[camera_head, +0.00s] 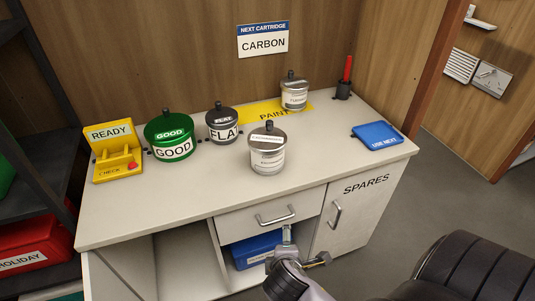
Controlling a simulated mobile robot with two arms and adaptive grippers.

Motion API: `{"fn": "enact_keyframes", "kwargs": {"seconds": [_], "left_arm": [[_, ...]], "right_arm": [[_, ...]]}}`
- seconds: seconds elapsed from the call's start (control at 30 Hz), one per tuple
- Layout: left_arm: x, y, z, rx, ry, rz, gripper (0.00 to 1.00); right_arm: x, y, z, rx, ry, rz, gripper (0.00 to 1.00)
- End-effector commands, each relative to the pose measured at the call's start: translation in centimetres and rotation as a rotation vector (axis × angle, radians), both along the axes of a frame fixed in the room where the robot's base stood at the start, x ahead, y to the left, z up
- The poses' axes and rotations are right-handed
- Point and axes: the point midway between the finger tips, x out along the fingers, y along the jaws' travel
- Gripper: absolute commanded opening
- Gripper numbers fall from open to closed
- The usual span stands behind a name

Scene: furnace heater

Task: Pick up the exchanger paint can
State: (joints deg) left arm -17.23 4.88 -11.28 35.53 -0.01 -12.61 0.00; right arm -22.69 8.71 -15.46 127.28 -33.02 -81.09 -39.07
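Two grey paint cans with dark lid knobs stand upright on the white counter. The nearer can (267,157) stands on bare counter near the middle, just in front of the yellow PAINT mat (255,112). The farther can (294,100) stands on the mat's right part. My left gripper is not in view.
A green GOOD can (169,134), a dark FLAT can (222,124) and a yellow READY stand (117,150) are at the left. A blue USE NEXT tray (378,136) and a dark cup (343,91) are at the right. The counter's front is clear.

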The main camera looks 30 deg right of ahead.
Motion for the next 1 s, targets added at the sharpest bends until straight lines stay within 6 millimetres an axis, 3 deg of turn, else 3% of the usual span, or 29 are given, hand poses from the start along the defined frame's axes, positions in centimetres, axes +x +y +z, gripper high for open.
{"fn": "enact_keyframes", "kwargs": {"seconds": [0.17, 0.3, 0.5, 0.67, 1.0], "left_arm": [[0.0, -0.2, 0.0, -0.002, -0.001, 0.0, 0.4], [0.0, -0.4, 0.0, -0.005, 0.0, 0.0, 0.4], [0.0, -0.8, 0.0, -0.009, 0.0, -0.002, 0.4], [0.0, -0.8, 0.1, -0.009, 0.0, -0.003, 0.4], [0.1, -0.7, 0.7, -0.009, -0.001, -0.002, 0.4]], "right_arm": [[5.4, -1.7, 3.6, -0.535, 0.064, 0.312, 1.0], [9.2, -1.4, 7.2, -0.999, 0.172, 0.513, 1.0], [11.9, 0.1, 10.6, -1.402, 0.305, 0.632, 1.0], [13.3, -0.2, 11.4, -1.493, 0.34, 0.648, 1.0], [18.8, -4.8, 11.5, -1.492, 0.341, 0.646, 1.0]]}}
